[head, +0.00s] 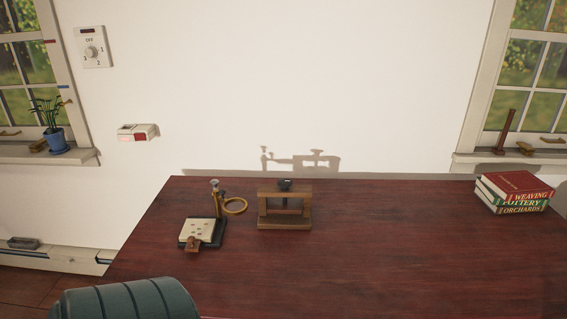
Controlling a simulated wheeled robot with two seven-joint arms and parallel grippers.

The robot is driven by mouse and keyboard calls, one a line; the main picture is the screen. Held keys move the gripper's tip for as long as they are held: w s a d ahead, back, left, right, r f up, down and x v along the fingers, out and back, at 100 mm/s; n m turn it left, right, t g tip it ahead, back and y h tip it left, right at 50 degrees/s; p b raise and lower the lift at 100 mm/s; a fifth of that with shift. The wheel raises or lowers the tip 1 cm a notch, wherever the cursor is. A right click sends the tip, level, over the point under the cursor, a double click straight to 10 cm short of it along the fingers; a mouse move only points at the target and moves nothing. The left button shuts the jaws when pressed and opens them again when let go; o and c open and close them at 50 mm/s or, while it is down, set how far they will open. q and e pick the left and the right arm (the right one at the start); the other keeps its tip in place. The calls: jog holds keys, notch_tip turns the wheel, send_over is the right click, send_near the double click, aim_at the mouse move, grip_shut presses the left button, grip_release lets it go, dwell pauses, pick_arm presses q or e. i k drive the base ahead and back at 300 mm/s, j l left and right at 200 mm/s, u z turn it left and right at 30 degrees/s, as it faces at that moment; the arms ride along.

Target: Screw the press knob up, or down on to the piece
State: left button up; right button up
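A small wooden press (285,223) stands upright towards the back of the dark red table (400,260). Its dark knob (285,184) sits on top of the frame's upper beam. The opening under the beam is too small in view to tell whether a piece lies in it, or how far the screw is down. Neither of my grippers shows in the head view.
Left of the press are a black-edged tray (220,238) with a pale pad, a brass stand (215,195) and a brass ring (235,206). Books (515,192) are stacked at the right. A rounded teal thing (125,302) is at the front left.

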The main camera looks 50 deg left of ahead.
aim_at(285, 183)
jog(key=k+j+z, duration=0.3)
jog(key=k+j, duration=0.4)
jog(key=j, duration=0.25)
jog(key=k+j+z, duration=0.25)
jog(key=k+j, duration=0.5)
